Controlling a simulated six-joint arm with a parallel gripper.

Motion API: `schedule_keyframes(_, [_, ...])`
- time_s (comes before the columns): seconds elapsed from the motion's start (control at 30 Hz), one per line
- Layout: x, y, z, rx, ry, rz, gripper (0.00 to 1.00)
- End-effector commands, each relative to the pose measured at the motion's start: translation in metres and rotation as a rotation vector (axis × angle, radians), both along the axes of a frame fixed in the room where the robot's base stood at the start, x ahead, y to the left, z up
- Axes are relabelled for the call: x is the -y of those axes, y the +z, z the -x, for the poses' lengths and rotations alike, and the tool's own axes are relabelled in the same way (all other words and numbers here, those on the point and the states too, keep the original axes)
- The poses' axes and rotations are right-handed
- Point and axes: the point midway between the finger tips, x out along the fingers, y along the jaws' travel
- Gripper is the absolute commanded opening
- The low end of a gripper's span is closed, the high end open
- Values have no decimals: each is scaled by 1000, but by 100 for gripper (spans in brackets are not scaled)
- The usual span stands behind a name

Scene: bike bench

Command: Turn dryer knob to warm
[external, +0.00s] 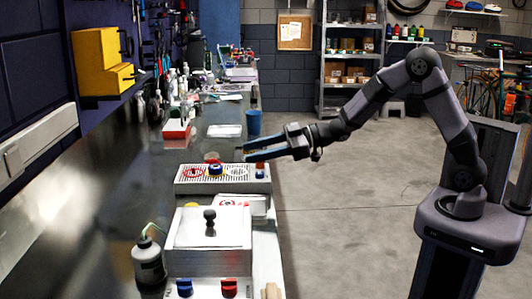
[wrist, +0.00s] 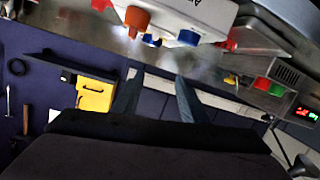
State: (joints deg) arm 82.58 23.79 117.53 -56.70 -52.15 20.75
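A low white unit (external: 205,187) with vented panels stands on the bench in the external view. It carries a blue knob (external: 215,168) on top and small orange and blue knobs (external: 260,170) at its right end. I cannot tell for sure which knob is the dryer's, and no warm mark is readable. My gripper (external: 247,151) is open and empty, above and behind the unit's right end. In the wrist view my gripper (wrist: 152,82) has its two fingers apart with nothing between them. An orange-red knob (wrist: 137,19) and a blue knob (wrist: 188,37) appear beyond the fingertips.
A silver box (external: 208,240) with a black knob stands nearer the camera, with blue and red knobs (external: 229,287) in front. A blue cup (external: 253,122) stands behind my gripper.

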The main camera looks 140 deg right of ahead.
Motion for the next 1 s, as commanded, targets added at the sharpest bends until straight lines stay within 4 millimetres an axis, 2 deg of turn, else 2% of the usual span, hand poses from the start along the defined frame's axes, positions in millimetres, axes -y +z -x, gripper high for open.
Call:
schedule_keyframes(0.03, [8, -25, 28, 41, -4, 8, 40])
schedule_keyframes(0.1, [7, -36, 49, 96, 18, 14, 40])
schedule_keyframes(0.3, [-3, -55, 89, 200, 65, 12, 40])
schedule_keyframes(0.4, [-8, -60, 101, 232, 81, 9, 40])
schedule_keyframes(0.67, [-13, -60, 110, 258, 96, 6, 40])
schedule_keyframes(0.87, [-8, -59, 101, 258, 98, 6, 40])
schedule_keyframes(1.0, [1, -59, 87, 258, 99, 6, 40])
